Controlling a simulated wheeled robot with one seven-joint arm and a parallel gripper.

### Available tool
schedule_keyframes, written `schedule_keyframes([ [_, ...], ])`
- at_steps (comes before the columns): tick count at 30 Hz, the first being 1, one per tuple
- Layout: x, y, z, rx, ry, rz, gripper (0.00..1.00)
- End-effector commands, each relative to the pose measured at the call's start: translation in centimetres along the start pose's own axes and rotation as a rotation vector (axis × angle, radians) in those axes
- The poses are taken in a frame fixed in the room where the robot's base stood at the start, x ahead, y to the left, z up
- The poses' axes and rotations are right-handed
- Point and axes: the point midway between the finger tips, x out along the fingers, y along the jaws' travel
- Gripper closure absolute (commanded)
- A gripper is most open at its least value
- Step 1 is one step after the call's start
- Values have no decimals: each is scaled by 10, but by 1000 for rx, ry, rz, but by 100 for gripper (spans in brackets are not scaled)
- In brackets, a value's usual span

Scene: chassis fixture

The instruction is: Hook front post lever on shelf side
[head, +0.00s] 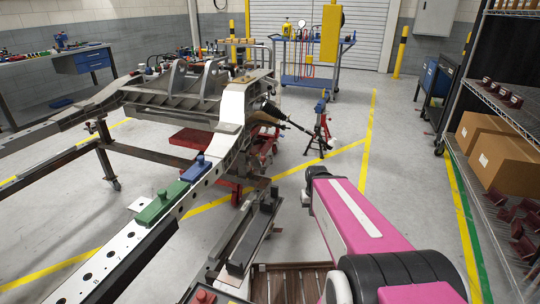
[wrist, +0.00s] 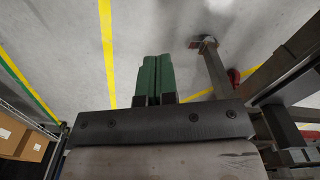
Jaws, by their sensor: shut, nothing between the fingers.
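My gripper (wrist: 158,78) shows in the wrist view as two green fingers lying side by side, closed with nothing between them. In the head view my gripper cannot be made out. A grey post (wrist: 214,72) stands to the right of the fingertips in the wrist view, apart from them, with its foot on the floor. A small red part (wrist: 234,77) shows beside this post; I cannot tell whether it is the lever. In the head view the chassis frame rail (head: 120,258) runs along the left and centre. No lever can be clearly identified there.
Green (head: 163,204) and blue (head: 197,168) blocks sit on the rail. A dark bar (head: 252,238) lies between the rail and my pink arm. The shelf (head: 490,190) with cardboard boxes (head: 507,160) stands at right. The floor between arm and shelf is clear.

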Motion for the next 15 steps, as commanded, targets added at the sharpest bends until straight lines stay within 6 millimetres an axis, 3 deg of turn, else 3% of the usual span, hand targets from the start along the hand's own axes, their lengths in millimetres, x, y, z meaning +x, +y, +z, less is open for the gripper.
schedule_keyframes([
  [5,-12,-11,-48,-15,42,-55,100],
  [8,-31,-24,-99,-37,92,-120,100],
  [12,-73,-45,-175,-79,177,-225,100],
  [15,-106,-59,-221,-110,234,-292,100],
])
